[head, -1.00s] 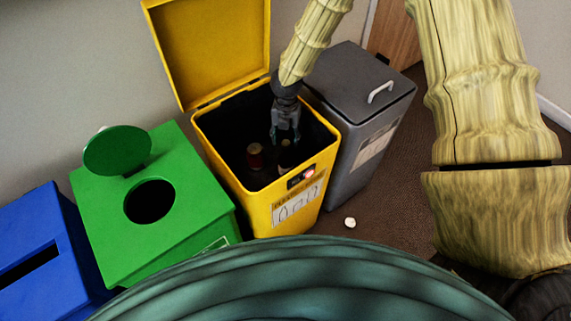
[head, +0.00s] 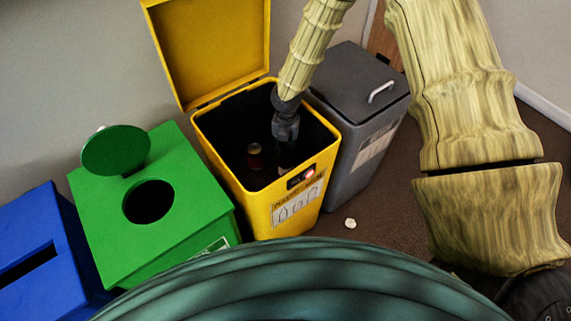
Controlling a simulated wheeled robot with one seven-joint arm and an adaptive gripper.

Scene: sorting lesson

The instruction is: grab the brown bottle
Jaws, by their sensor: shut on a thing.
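My gripper (head: 286,140) reaches down into the open yellow bin (head: 272,218). It is shut on a dark bottle (head: 286,157), which I take to be the brown bottle; its colour is hard to read in the shadow. The bottle stands roughly upright near the bin's front right inside, and its top is hidden by the gripper. A second bottle-like thing (head: 254,154), with a pale top and a reddish-brown body, stands just left of it, apart from the gripper.
The bin's yellow lid (head: 212,50) stands open behind. A grey lidded bin (head: 350,85) is close on the right. A green bin (head: 190,215) and a blue bin (head: 45,285) are on the left. A small white scrap (head: 350,223) lies on the brown floor.

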